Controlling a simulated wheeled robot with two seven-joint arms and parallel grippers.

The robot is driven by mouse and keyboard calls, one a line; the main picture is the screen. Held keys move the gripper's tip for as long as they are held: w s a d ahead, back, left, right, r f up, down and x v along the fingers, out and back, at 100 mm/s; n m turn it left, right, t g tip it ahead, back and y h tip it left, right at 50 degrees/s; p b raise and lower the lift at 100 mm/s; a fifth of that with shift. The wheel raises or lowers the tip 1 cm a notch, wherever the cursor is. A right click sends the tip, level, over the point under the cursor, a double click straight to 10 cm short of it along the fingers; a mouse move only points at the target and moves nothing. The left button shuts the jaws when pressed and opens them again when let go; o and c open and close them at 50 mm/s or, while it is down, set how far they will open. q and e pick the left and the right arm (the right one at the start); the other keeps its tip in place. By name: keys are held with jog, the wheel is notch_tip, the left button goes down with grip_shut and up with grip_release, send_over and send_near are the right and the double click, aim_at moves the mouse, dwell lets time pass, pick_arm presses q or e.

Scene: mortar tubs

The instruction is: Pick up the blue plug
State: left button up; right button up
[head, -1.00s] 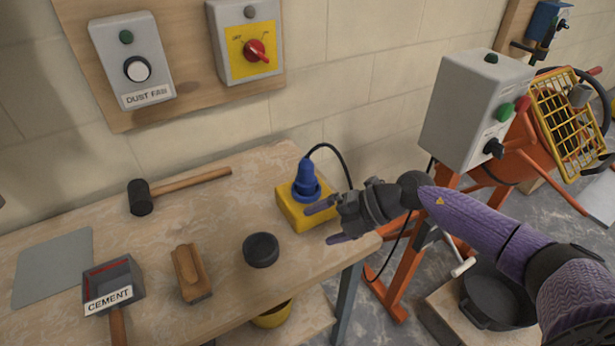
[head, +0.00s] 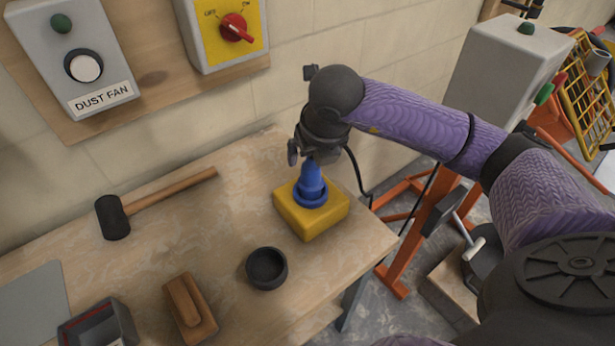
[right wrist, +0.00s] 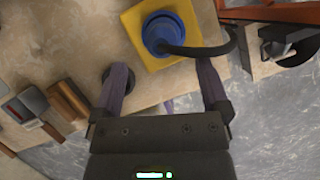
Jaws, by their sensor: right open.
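The blue plug (head: 311,181) stands upright in the yellow socket block (head: 318,226) near the right end of the workbench. My right gripper (head: 304,157) is just above and behind the plug, pointing down, its fingers partly hidden by its own body. In the right wrist view, the gripper (right wrist: 164,80) is open and empty, its two purple fingers spread. There the plug (right wrist: 163,34) lies beyond the fingertips, roughly centred between them, with its black cable running to the right. I cannot tell whether a finger touches the plug.
A round black tub (head: 267,268), a wooden float (head: 189,308) and a mallet (head: 112,217) lie on the workbench (head: 215,225). The dust fan box (head: 75,60) and red switch box (head: 225,30) hang on the wall behind. An orange-framed machine with a grey box (head: 500,75) stands right.

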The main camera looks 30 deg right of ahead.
aim_at(312, 160)
jog(key=b+x, duration=0.1)
jog(key=x, duration=0.4)
jog(key=shift+f, duration=0.15)
jog(key=shift+c, duration=0.2)
grip_shut()
